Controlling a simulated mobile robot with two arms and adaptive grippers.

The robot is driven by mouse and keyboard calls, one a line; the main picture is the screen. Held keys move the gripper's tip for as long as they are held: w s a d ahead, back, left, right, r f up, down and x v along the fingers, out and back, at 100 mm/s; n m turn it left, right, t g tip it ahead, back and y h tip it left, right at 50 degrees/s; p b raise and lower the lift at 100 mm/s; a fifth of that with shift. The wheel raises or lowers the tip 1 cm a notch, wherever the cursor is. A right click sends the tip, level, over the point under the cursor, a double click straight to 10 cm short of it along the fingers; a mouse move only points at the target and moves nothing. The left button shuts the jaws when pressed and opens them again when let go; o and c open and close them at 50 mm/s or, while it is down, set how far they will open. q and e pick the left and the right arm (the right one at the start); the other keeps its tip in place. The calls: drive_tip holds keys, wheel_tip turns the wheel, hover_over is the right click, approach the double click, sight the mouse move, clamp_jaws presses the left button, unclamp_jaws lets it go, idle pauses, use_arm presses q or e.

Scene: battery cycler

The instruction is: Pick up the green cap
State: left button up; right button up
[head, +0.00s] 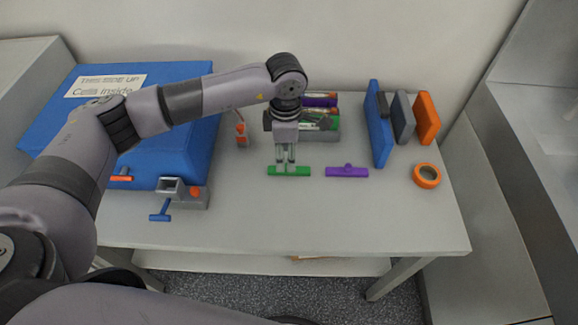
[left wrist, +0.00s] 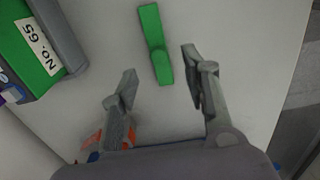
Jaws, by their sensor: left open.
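The green cap (head: 289,171) lies on the table as a short bar with a raised stub at its middle. In the left wrist view the green cap (left wrist: 154,42) lies ahead of and between the fingers, a bit above the line of the fingertips in the picture. My left gripper (head: 287,158) points down just over the cap in the head view. My right gripper is in neither view.
A purple cap (head: 347,171) lies right of the green one. A blue box (head: 150,130) and a small grey holder (head: 195,198) stand left. Blue and orange panels (head: 427,118) stand at the right by an orange tape roll (head: 427,176).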

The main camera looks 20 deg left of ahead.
sight(300, 171)
use_arm(q)
drive_tip(key=shift+s+d+f, duration=0.1)
drive_tip(key=shift+f, duration=0.25)
drive_tip(key=f, duration=0.2)
drive_tip(key=f+p, duration=0.1)
drive_tip(key=shift+w+d+f+p, duration=0.2)
drive_tip(key=shift+f+p, duration=0.1)
drive_tip(key=shift+f, duration=0.45)
drive_tip(key=c, duration=1)
